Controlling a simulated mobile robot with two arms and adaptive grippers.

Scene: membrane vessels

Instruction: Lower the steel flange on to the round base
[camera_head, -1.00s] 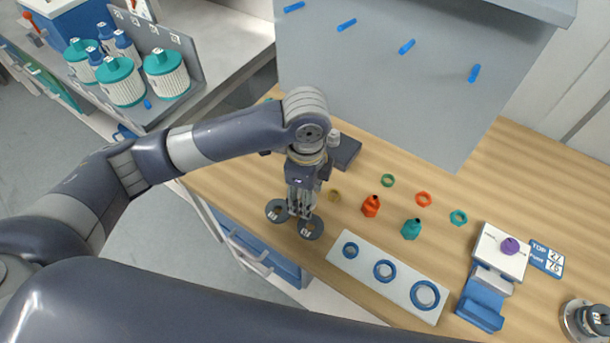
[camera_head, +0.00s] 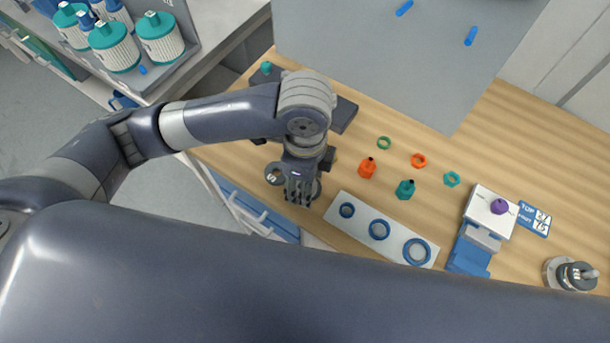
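A steel round piece (camera_head: 570,273) stands at the far right of the wooden bench, with a darker stepped part and a light knob on it. I cannot tell flange from base there. My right gripper is out of view.
A white plate with blue rings (camera_head: 380,230) lies right of the gripper. A grey panel (camera_head: 400,60) rises behind.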

